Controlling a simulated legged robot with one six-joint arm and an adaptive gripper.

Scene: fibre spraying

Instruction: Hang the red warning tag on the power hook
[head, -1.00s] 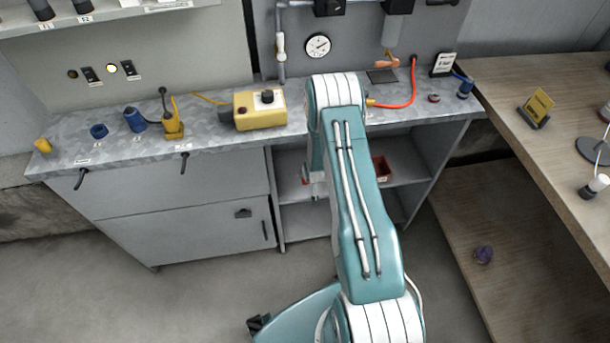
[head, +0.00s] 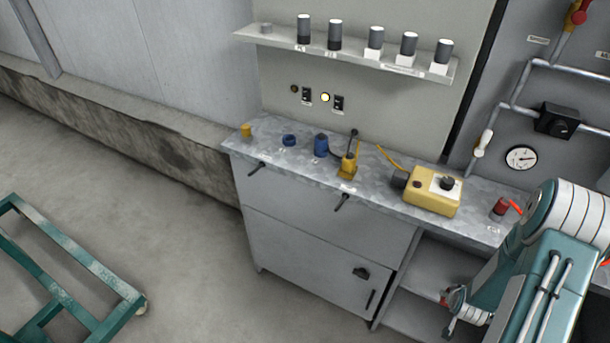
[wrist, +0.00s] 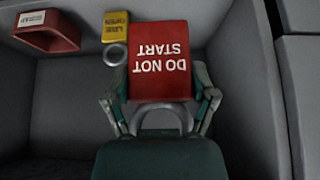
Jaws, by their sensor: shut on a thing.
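The red warning tag (wrist: 160,62) reads DO NOT START, upside down in the wrist view. It sits between the two fingers of my gripper (wrist: 160,98), which is shut on it. In the head view my gripper (head: 452,304) is low at the right, in front of the open shelves of the cabinet. Only a small patch of red shows at its tip there. Black fittings are on the cabinet front, one of them on the door (head: 361,273). I cannot tell which thing is the power hook.
A yellow tag (wrist: 116,22) marked LINE OPEN and a red bin (wrist: 48,40) lie beyond my gripper. The worktop (head: 300,158) holds a yellow control box (head: 432,200) and several blue and yellow parts. A green frame (head: 85,262) stands at the left; the floor between is clear.

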